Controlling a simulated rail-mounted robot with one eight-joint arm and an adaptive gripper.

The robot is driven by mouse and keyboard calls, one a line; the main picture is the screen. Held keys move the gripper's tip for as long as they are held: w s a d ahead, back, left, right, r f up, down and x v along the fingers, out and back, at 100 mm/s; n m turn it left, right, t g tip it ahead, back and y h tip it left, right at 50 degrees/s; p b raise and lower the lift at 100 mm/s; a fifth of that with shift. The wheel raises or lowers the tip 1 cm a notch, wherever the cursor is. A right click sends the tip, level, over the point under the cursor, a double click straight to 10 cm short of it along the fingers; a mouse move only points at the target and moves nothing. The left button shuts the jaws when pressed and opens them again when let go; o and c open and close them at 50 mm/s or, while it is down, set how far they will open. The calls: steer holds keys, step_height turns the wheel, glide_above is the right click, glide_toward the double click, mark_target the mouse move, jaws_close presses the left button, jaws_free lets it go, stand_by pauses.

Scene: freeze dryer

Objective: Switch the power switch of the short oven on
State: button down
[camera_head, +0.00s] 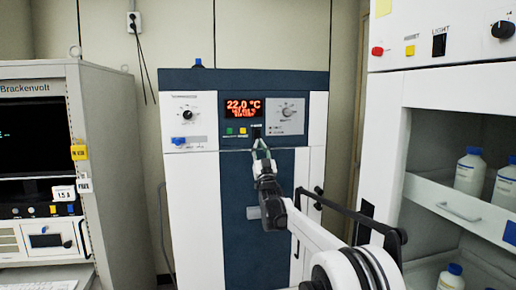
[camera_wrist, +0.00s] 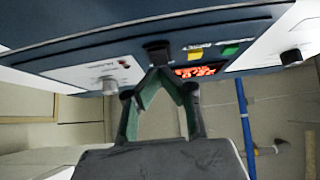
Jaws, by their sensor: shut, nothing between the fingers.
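A white and dark blue cabinet (camera_head: 262,85), which looks like the oven, stands in the middle of the head view. Its red display (camera_head: 243,107) is lit and reads 22.0 °C. A small black switch (camera_head: 256,132) sits on the panel below the display; in the wrist view the black switch (camera_wrist: 157,50) shows just beyond the fingertips. Its position, on or off, is not clear. My gripper (camera_head: 261,148) is shut and empty, its fingertips close below the switch. In the wrist view the gripper (camera_wrist: 155,74) points at the switch; I cannot tell whether they touch.
The panel also has green (camera_head: 229,131) and yellow buttons and a right dial (camera_head: 287,111). A rack of instruments (camera_head: 88,100) stands left. A white cabinet (camera_head: 385,125) with bottles (camera_head: 470,170) on shelves stands close at right, beside my arm.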

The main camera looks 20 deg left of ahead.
steer(key=f+b+v, duration=0.1)
steer(key=v, duration=0.9)
steer(key=shift+f+b, duration=0.25)
steer(key=shift+b, duration=0.1)
steer(key=shift+w+a, duration=0.1)
steer(key=shift+w, duration=0.1)
